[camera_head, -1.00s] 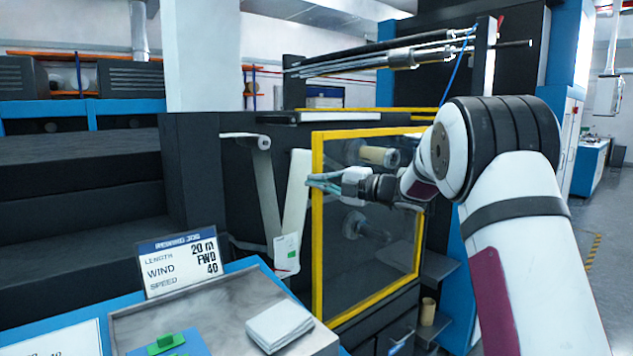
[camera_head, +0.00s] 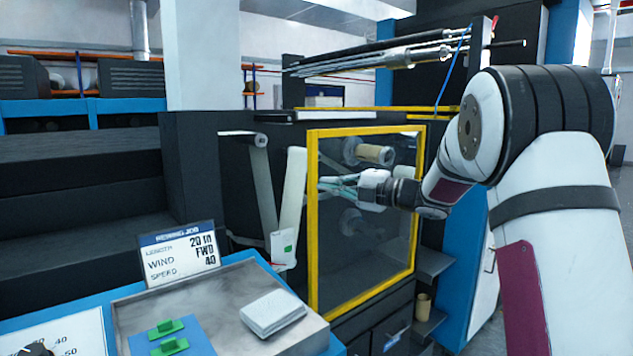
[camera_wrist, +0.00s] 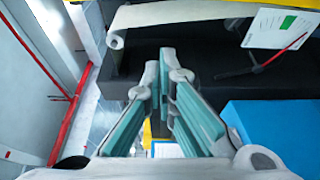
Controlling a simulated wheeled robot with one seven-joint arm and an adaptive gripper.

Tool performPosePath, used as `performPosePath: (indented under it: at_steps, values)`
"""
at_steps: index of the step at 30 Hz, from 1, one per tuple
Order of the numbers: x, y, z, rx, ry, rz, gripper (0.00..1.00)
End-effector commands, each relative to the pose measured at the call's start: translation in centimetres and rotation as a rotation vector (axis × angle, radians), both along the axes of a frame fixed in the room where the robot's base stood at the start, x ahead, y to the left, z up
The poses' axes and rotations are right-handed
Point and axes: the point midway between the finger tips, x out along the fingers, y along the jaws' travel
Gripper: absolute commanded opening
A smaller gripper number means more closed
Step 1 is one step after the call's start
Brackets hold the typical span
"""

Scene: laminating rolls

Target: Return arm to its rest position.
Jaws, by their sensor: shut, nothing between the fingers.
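My gripper (camera_head: 338,187) is in front of the yellow-framed clear door (camera_head: 312,225) of the dark machine, with its teal-lined fingers pointing left. The fingers are shut with nothing between them. In the wrist view, my gripper (camera_wrist: 165,75) shows its fingers close together at the tips. My white arm reaches in from the right side of the head view and is bent at a dark-banded joint. I cannot tell how far the fingers are from the door.
A metal tray (camera_head: 135,312) on the blue bench holds a white pad (camera_head: 272,312) and green clips (camera_head: 166,328). A job sign (camera_head: 180,262) stands behind it. A white web (camera_head: 292,200) runs beside the door. Metal shafts (camera_head: 375,60) lie above the machine.

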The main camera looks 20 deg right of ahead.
Motion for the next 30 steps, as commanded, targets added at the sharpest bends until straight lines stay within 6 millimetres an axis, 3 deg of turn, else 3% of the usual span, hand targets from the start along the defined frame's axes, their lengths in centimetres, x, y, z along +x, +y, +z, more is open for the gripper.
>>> performPosePath:
  at_steps: [9,17,23,26,30]
  values:
    - [-0.7,-0.7,0.5,0.005,0.005,-0.027,0.00]
    - [-1.1,-2.6,5.1,0.121,0.115,-0.385,0.00]
    - [-5.7,-5.3,6.2,0.313,0.293,-0.729,0.00]
    - [-9.5,-6.1,5.2,0.420,0.405,-0.883,0.00]
    - [-16.1,-6.2,2.4,0.570,0.592,-1.078,0.00]
